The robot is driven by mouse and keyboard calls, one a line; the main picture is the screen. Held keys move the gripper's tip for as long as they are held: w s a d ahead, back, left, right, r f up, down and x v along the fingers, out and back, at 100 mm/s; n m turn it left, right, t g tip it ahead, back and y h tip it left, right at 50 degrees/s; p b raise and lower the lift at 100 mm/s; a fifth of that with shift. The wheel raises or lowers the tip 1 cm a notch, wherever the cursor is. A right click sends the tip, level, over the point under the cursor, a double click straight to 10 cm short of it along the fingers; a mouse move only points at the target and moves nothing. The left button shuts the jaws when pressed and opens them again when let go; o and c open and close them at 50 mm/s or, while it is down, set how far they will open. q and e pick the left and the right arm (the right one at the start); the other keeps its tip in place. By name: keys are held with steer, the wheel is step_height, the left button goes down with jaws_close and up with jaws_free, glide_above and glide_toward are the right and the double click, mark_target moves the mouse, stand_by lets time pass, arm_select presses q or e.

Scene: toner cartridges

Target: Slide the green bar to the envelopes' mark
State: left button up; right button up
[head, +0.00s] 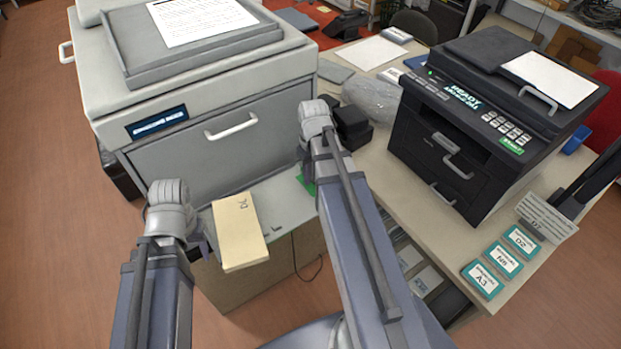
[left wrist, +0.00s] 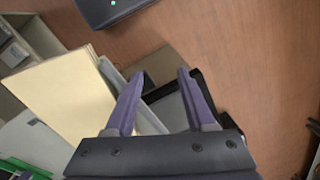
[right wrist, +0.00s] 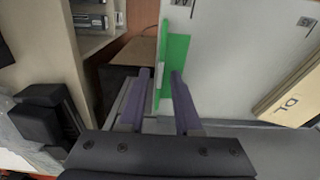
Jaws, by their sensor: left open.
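The green bar (right wrist: 179,62) is an upright green piece on the pale grey tray (right wrist: 225,60). It also shows in the head view (head: 309,184), partly hidden by my right arm. My right gripper (right wrist: 160,73) is at the bar, its fingers apart on either side of the upright part, with gaps visible. The cream envelope stack (head: 238,228), labelled DL, lies on the tray left of the bar. Small dark marks (head: 270,231) show on the tray beside the envelopes. My left gripper (left wrist: 161,74) is open and empty, just left of the envelopes (left wrist: 65,95).
The grey printer (head: 215,150) stands behind the tray. A black printer (head: 480,120) and several labelled teal-edged boxes (head: 502,258) sit on the right desk. Black blocks (head: 352,125) stand near my right wrist. Floor lies beyond the tray's front edge.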

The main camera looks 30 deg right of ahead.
jaws_close()
steer(key=shift+a, duration=0.1)
